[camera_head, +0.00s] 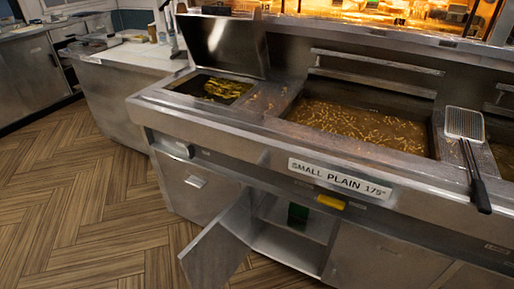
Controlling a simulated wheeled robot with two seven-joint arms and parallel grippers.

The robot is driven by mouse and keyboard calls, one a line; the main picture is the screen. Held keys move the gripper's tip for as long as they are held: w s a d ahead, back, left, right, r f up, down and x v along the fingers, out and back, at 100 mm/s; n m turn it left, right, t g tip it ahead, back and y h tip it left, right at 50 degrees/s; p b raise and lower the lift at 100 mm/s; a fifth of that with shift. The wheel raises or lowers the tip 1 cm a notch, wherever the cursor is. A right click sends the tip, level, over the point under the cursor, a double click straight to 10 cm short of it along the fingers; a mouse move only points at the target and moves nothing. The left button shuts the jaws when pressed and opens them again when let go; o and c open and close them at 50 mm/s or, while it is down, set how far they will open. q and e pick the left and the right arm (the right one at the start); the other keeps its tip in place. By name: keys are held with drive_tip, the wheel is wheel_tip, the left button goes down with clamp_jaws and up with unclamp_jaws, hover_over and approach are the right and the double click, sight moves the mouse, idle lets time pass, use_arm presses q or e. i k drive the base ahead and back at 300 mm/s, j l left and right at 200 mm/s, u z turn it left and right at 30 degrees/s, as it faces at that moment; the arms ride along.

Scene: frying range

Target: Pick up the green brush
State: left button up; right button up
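A small dark green object (297,214) stands inside the open cabinet under the frying range, just below the front panel. It is the only green thing I can make out low down, but it is too small and shaded to tell whether it is the green brush. Its lower part meets the cabinet shelf (287,246). Neither my left nor my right gripper shows in the head view.
The cabinet door (216,257) swings out to the left. A yellow piece (330,202) sits on the front panel. A basket (464,124) with a black handle (478,185) overhangs the range edge beside the fryer vat (362,127). Wooden floor (100,215) is clear at left.

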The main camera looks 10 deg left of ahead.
sight(300, 212)
drive_tip(key=j+z, duration=0.1)
drive_tip(key=z, duration=0.25)
drive_tip(key=j+z, duration=0.1)
drive_tip(key=z, duration=0.25)
drive_tip(key=j+z, duration=0.15)
drive_tip(key=j, duration=0.3)
drive_tip(key=k+j+z, duration=0.2)
drive_tip(key=j, duration=0.2)
drive_tip(key=j+z, duration=0.15)
drive_tip(key=j, duration=0.3)
drive_tip(key=j+z, duration=0.15)
drive_tip(key=j, duration=0.25)
drive_tip(key=k+j+z, duration=0.15)
drive_tip(key=j, duration=0.25)
drive_tip(key=k+j, duration=0.1)
drive_tip(key=j, duration=0.25)
drive_tip(key=k+j, duration=0.15)
drive_tip(key=j, duration=0.15)
drive_tip(key=k+j, duration=0.1)
drive_tip(key=j, duration=0.25)
drive_tip(key=k+j, duration=0.15)
drive_tip(key=j, duration=0.2)
